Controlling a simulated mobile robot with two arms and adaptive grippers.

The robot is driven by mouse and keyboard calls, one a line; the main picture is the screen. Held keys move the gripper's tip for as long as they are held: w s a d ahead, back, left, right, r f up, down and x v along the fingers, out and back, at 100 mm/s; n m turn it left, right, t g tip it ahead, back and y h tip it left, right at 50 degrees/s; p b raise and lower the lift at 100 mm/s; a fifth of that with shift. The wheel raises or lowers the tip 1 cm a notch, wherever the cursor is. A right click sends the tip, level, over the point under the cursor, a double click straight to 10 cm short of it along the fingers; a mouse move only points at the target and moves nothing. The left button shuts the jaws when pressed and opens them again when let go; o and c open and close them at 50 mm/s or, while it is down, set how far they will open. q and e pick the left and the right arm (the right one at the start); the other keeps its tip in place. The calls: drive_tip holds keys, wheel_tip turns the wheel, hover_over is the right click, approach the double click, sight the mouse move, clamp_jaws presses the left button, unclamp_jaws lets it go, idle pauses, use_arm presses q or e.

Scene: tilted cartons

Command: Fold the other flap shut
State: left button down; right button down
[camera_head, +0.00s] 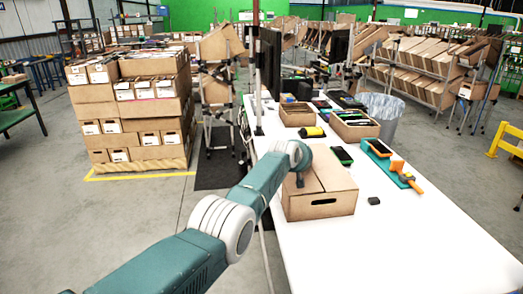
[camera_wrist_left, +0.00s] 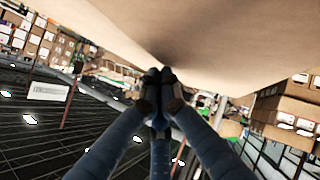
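The brown carton (camera_head: 328,203) stands on the white table, with a dark handle slot in its near side. Its top looks mostly covered, with a seam between the flaps; the right flap (camera_head: 334,171) lies about flat. The left flap is partly hidden by my arm, so I cannot tell whether it is fully down. My left gripper (camera_head: 299,181) is at the carton's top left, largely hidden behind my wrist. In the left wrist view its fingers (camera_wrist_left: 157,88) are drawn together beside a broad cardboard surface (camera_wrist_left: 190,35), with nothing visible between them. My right gripper is not in view.
On the white table (camera_head: 400,245), open boxes (camera_head: 355,125) stand behind the carton. The table's front right is clear. Stacked cartons (camera_head: 130,110) stand at left.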

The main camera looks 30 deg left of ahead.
use_arm(q)
drive_tip(key=shift+r, duration=0.1)
drive_tip(key=shift+r+p, duration=0.75)
